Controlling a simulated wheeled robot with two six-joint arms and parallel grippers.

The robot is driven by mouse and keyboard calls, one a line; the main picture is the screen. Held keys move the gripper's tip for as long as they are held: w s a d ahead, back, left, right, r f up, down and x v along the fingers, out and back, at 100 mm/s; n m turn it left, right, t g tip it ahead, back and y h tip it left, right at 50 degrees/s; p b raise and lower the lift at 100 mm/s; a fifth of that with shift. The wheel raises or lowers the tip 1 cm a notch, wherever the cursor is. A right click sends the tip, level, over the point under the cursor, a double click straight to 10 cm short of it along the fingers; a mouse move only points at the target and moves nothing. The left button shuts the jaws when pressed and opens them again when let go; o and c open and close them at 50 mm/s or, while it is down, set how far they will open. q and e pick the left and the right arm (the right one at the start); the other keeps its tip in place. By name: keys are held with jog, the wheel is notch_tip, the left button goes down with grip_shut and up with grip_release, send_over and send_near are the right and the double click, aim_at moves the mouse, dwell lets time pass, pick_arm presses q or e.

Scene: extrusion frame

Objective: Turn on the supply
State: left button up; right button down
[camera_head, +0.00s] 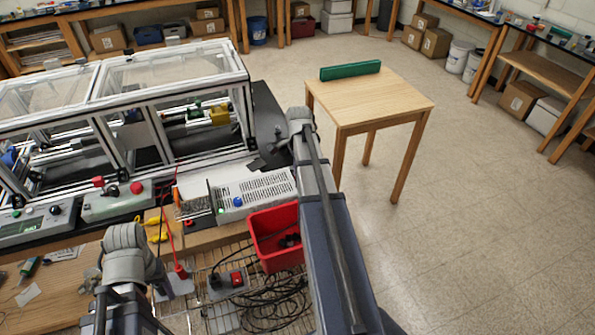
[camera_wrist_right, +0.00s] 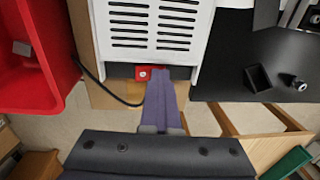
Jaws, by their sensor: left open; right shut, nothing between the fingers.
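In the head view my right arm hides this gripper and that end of the supply. My left gripper (camera_head: 161,291) is open and low at the bottom left, its fingers hard to make out.
The red bin (camera_head: 275,235) stands close to the supply; it fills the left of the wrist view. A black cable (camera_wrist_right: 100,85) runs beside the switch. A framed machine (camera_head: 170,100) stands behind. A wooden table (camera_head: 370,100) holds a green block (camera_head: 350,70). The right floor is clear.

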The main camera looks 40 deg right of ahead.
pick_arm(q)
jog(key=shift+f, duration=0.25)
pick_arm(e)
jog(key=shift+s+a+f, duration=0.2)
jog(key=shift+a, duration=0.05)
pick_arm(q)
jog(key=shift+w, duration=0.2)
pick_arm(e)
jog(key=shift+s+a+f, duration=0.1)
jog(key=shift+s+a, duration=0.15)
jog(key=shift+s, duration=0.35)
jog(key=shift+w+d+r+p, duration=0.1)
jog(key=shift+d+r+p, duration=0.05)
jog(key=shift+r+p, duration=0.3)
jog(key=shift+w+d+r+p, duration=0.1)
jog(key=shift+r+p, duration=0.1)
jog(key=shift+p, duration=0.3)
pick_arm(q)
notch_tip(320, 180, up, 15)
jog(key=p, duration=1.3)
jog(key=shift+w+a+f, duration=0.15)
jog(key=shift+w+a, duration=0.1)
jog(key=shift+w, duration=0.15)
pick_arm(e)
notch_tip(320, 180, up, 13)
jog(key=w, duration=0.1)
jog(key=shift+d+r, duration=0.2)
jog(key=shift+d, duration=0.05)
jog(key=shift+w, duration=0.1)
